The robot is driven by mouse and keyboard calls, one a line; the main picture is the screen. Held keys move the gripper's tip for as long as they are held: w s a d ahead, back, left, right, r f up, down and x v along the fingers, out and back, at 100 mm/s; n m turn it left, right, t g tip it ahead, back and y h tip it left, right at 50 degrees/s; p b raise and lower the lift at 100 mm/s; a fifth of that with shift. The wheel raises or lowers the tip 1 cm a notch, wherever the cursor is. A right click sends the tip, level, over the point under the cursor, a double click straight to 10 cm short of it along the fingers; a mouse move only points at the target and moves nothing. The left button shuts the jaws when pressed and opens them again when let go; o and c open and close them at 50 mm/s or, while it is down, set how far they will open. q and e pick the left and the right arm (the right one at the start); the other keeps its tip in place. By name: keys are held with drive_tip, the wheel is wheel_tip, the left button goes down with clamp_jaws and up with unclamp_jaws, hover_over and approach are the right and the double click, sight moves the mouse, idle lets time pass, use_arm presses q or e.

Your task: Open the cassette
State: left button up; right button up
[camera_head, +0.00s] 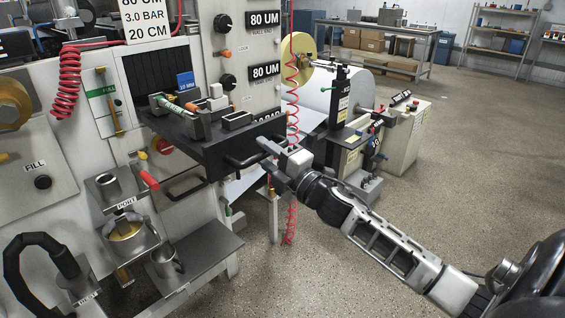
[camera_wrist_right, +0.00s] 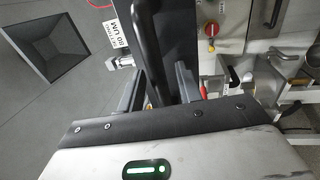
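The cassette, a dark drawer-like tray (camera_head: 210,148), sticks out from an opening in the machine front. Small blocks and rollers sit on top of it. A black bar handle (camera_head: 240,161) is on its front face. My right gripper (camera_head: 264,153) is at the right end of that handle. In the right wrist view a dark bar (camera_wrist_right: 148,45) runs between the fingers of my right gripper (camera_wrist_right: 158,86). The fingers stand apart, with a gap beside the bar, so the gripper looks open around it. My left gripper is not in view.
A red coiled cord (camera_head: 292,120) hangs right of the cassette. A roller unit stands behind. The floor (camera_head: 460,200) at the right is clear.

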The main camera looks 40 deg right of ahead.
drive_tip(key=b+v, duration=0.2)
drive_tip(key=v, duration=1.3)
drive_tip(key=shift+s+b, duration=0.35)
drive_tip(key=shift+b, duration=0.05)
drive_tip(key=shift+f, duration=0.1)
drive_tip(key=a+f+m+g+h, duration=0.2)
drive_tip(key=a+f+m+h, duration=0.1)
drive_tip(key=f+m, duration=0.55)
drive_tip(key=s+a+f+m+g+y, duration=0.1)
drive_tip(key=s+a+f+m+g, duration=0.2)
drive_tip(key=a+f, duration=0.5)
drive_tip(key=s+a+f+m+g+y, duration=0.2)
drive_tip(key=s+a+f+m+g, duration=0.2)
drive_tip(key=a+f, duration=0.5)
drive_tip(key=shift+s+a+m+g, duration=0.3)
drive_tip(key=shift+s+a+m, duration=0.55)
drive_tip(key=shift+s, duration=0.15)
